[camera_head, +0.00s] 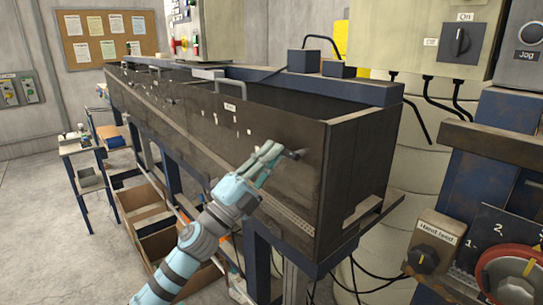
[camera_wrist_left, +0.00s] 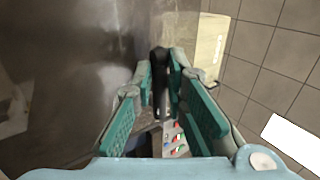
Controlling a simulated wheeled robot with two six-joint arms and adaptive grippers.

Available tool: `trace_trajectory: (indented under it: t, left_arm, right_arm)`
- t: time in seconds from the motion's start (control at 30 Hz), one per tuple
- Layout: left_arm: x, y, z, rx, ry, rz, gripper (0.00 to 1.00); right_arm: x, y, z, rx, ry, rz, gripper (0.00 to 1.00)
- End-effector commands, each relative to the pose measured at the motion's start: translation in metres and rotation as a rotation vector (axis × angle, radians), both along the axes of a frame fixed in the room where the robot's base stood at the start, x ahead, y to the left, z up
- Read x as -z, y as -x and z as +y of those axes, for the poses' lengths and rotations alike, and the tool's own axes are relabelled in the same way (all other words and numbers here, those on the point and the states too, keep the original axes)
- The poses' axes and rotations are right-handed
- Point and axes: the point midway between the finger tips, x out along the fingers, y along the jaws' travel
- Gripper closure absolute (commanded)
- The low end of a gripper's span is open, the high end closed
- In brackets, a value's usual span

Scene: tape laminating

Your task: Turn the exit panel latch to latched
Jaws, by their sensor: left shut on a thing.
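The long dark panel (camera_head: 280,140) forms the front wall of the machine. A small dark latch handle (camera_head: 297,154) sticks out of it near its right end. My left gripper (camera_head: 276,158) reaches up to the panel with its fingers at this latch. In the left wrist view the black latch handle (camera_wrist_left: 161,78) stands between the two teal finger pads, and the gripper (camera_wrist_left: 163,90) is shut on it. The fingers partly cover the latch, and its exact turn angle is hard to tell. My right gripper is out of view.
At right are a control box with a dark switch (camera_head: 461,42), a hand-feed knob (camera_head: 425,257) and a red wheel (camera_head: 508,275). Cardboard boxes (camera_head: 165,245) stand below the machine; open floor lies left.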

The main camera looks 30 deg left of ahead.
Motion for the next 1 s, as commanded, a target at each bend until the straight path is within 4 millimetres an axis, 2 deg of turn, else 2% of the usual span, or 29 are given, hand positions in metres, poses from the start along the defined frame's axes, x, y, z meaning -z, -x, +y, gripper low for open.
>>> trace_trajectory:
  t: [0.13,0.17,0.27,0.3,0.57,0.67,0.77,0.87,0.93,1.0]
  left_arm:
    - [0.000,0.000,0.000,0.000,0.001,0.001,1.00]
    - [0.000,0.000,0.000,0.001,0.000,0.001,0.85]
    - [0.000,0.000,0.000,0.001,0.000,0.001,0.69]
    - [0.000,0.000,0.000,0.001,0.000,0.001,0.67]
    - [0.000,0.000,0.000,0.001,-0.004,-0.001,0.67]
    - [-0.001,-0.001,0.002,-0.002,-0.068,-0.025,0.67]
    - [-0.007,-0.001,0.004,-0.004,-0.242,-0.086,0.67]
    - [-0.021,0.000,0.003,-0.008,-0.498,-0.176,0.67]
    - [-0.036,0.001,0.000,-0.010,-0.701,-0.248,0.67]
    - [-0.053,0.002,-0.006,-0.010,-0.923,-0.323,0.67]
  right_arm:
    - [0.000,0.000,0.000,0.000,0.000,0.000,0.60]
    - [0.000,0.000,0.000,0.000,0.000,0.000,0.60]
    - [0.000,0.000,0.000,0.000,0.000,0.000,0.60]
    - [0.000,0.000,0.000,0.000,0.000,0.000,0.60]
    - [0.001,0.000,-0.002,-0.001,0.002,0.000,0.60]
    - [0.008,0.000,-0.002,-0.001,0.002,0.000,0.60]
    - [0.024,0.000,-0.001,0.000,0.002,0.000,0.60]
    - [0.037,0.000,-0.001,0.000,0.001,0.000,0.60]
    - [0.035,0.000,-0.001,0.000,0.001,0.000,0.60]
    - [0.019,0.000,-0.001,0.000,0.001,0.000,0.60]
